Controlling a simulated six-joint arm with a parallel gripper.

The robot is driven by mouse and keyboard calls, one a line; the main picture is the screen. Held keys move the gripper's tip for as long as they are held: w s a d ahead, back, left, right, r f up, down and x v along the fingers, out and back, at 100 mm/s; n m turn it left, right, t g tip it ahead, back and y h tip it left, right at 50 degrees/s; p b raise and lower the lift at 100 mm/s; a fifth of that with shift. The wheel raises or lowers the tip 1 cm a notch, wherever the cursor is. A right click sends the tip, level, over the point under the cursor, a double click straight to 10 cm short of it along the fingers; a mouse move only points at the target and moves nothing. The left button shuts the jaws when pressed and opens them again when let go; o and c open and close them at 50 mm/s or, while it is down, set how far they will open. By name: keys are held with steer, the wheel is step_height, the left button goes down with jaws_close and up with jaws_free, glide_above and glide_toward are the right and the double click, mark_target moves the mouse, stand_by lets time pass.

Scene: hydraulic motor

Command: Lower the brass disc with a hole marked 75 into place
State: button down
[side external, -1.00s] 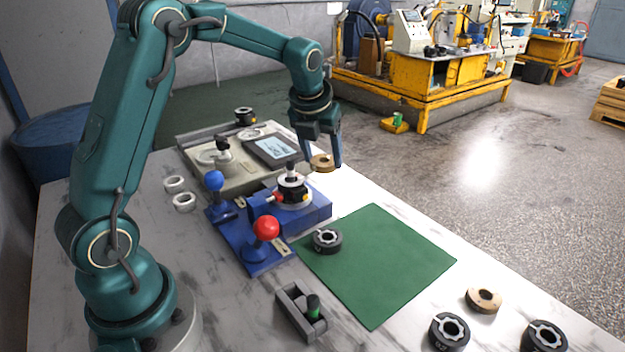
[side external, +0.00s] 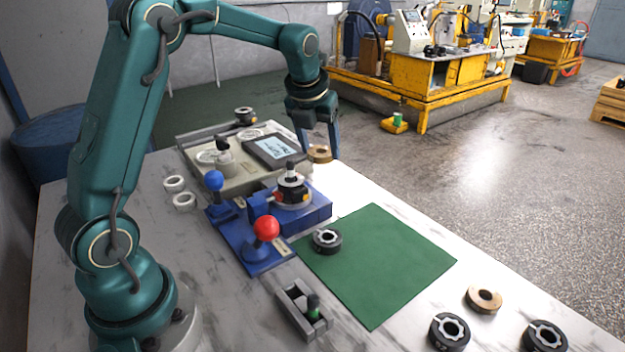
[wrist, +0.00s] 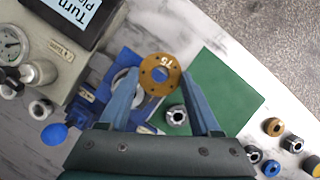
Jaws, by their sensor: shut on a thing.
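The brass disc (side external: 319,153) is held between the fingertips of my gripper (side external: 320,156), above the far side of the table. The blue fixture (side external: 312,212) carries a dark and silver stack (side external: 292,190) with an upright dark post. The disc is behind and right of this post, apart from it. In the wrist view the disc partly covers the stack.
A black ring (side external: 327,240) lies on the green mat (side external: 385,270), which is otherwise clear. Another brass disc (side external: 484,299) and two black rings lie at the front right. Red (side external: 266,229) and blue (side external: 214,180) knobs stand by the fixture. A screen unit (side external: 273,151) is behind.

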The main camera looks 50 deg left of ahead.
step_height(320, 180, up, 5)
steer(key=n+g+y, duration=0.2)
steer(key=n, duration=0.4)
glide_above(291, 167)
steer(key=shift+s+f, duration=0.1)
steer(key=shift+f, duration=1.65)
steer(key=shift+f, duration=0.75)
stand_by(0.9)
steer(key=shift+f, duration=1.4)
steer(key=shift+f, duration=0.5)
jaws_free()
